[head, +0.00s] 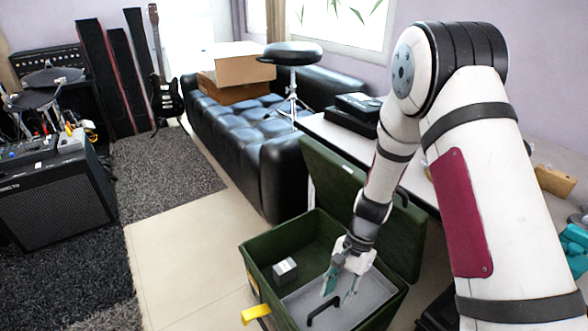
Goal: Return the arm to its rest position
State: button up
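My white arm reaches down from the right in the head view. My gripper (339,291) points down over an open green box (262,246) on the floor. Its teal-tipped fingers are spread apart with nothing visible between them. A small grey-and-black block (285,270) lies in the box, left of my gripper. A grey tray-like part (375,289) fills the right side of the box, with a black curved handle (322,309) just below my fingers. I cannot tell whether the fingers touch anything.
The box's raised green lid (335,180) stands behind my forearm, close to a white table (340,140). A black sofa (235,125) with a stool and cardboard box is behind. A black amplifier (50,205) stands left. Pale floor (185,245) left of the box is clear.

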jog(key=s+d+r+n+t, duration=0.1)
jog(key=s+r+n, duration=0.25)
jog(key=r, duration=0.95)
jog(key=s+d+r+n+t, duration=0.15)
jog(key=s+r, duration=0.35)
jog(key=r, duration=0.7)
jog(key=s+d+r+n+t+h, duration=0.1)
jog(key=s+d+r+n+h, duration=0.2)
jog(key=s, duration=0.7)
jog(key=s+d+r+n+t, duration=0.1)
jog(key=s+d+r, duration=0.1)
jog(key=s+r, duration=0.5)
notch_tip(320, 180, up, 25)
jog(key=s+d+t+p, duration=0.1)
jog(key=s+t+p, duration=0.1)
jog(key=p, duration=2.3)
jog(key=shift+s+t, duration=0.2)
jog(key=shift+t, duration=0.45)
jog(key=shift+d, duration=0.15)
